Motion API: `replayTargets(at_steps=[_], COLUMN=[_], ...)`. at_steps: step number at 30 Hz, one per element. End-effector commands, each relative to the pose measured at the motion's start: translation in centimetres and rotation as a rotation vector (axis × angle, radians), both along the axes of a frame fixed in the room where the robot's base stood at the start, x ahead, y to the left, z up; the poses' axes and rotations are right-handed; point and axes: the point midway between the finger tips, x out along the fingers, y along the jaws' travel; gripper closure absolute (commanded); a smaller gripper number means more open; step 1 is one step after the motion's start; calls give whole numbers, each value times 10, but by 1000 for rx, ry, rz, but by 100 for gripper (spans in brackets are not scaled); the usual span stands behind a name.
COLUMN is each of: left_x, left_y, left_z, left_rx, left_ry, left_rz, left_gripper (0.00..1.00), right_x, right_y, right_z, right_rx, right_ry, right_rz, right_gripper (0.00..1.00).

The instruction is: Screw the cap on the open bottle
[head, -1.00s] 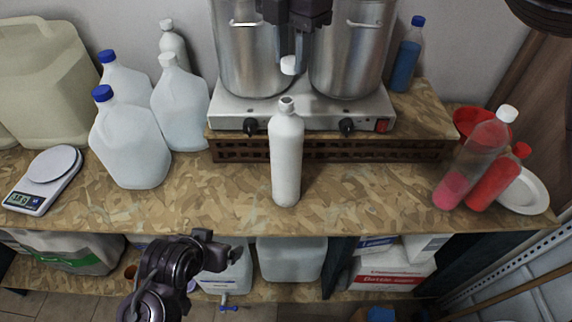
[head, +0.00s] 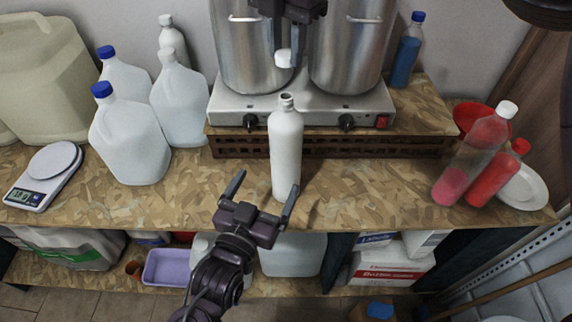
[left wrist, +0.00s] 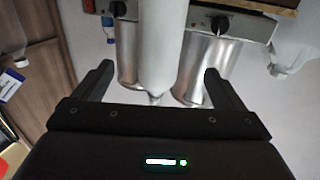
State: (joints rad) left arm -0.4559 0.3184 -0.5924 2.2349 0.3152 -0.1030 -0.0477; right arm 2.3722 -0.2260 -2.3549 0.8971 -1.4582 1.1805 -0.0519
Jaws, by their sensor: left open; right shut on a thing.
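The open bottle (head: 286,150) is white and stands upright near the middle of the table, its dark mouth uncovered. A white cap (head: 283,58) is held in my right gripper (head: 284,45), above and slightly behind the bottle's mouth. My left gripper (head: 263,192) is open, its two fingers pointing up toward the bottle's lower body. In the left wrist view the bottle (left wrist: 163,45) shows between the open fingers (left wrist: 160,85), with no visible contact. The bottle's base is partly hidden by a left finger in the head view.
A two-burner hotplate (head: 300,105) with steel pots stands on a raised board behind the bottle. White jugs (head: 128,140) and a scale (head: 45,175) are at left. Red-tinted bottles (head: 470,155) and a white plate (head: 522,190) are at right. Table around the bottle is clear.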

Motion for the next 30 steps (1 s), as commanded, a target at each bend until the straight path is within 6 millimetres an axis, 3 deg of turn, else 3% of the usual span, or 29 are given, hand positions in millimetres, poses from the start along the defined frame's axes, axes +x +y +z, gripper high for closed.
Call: replayTargets(at_steps=[11,24,30], left_x=[7,79,104], left_y=[-2,-28,-37], left_z=[1,1,0], left_rx=[0,0,0], left_ry=[-1,-1,0], left_rz=[2,1,1], left_gripper=[8,8,8], right_x=[0,0,0], right_y=[0,0,0], right_z=[0,0,0], right_rx=[0,0,0], right_ry=[0,0,0], right_rz=[0,0,0], right_gripper=[91,91,91])
